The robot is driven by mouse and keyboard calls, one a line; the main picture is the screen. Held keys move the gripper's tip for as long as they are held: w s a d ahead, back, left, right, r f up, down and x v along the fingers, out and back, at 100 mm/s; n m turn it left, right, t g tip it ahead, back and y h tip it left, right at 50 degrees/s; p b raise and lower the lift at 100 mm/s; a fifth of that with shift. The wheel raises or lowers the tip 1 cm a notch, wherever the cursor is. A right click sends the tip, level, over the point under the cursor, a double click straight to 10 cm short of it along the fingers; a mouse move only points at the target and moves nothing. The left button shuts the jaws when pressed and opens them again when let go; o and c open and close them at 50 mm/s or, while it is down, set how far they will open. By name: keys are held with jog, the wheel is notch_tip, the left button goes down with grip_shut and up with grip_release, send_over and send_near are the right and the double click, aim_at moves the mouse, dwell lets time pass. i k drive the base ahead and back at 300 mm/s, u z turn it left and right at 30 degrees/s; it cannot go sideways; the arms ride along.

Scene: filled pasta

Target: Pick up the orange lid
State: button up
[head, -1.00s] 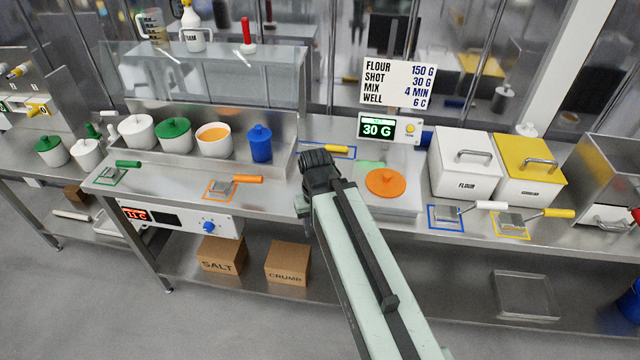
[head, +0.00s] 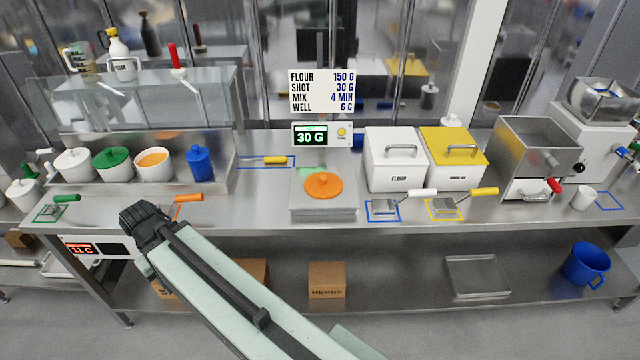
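The orange lid (head: 323,185), a round disc with a small knob, lies on the scale's flat plate (head: 337,207) near the middle of the counter. My gripper (head: 145,222) is at the dark far end of my arm, over the counter's front edge, well left of the lid and apart from it. Its fingers are hidden, so I cannot see whether they are open. A white pot (head: 154,166) with orange contents stands uncovered at the left.
The scale display (head: 322,135) reads 30 G. A white flour bin (head: 392,160) and a yellow-lidded bin (head: 453,158) stand right of the scale. Small scoops (head: 384,206) lie in front of them.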

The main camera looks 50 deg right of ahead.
aim_at(323, 185)
jog(key=u, duration=0.1)
jog(key=i, duration=1)
jog(key=z, duration=0.1)
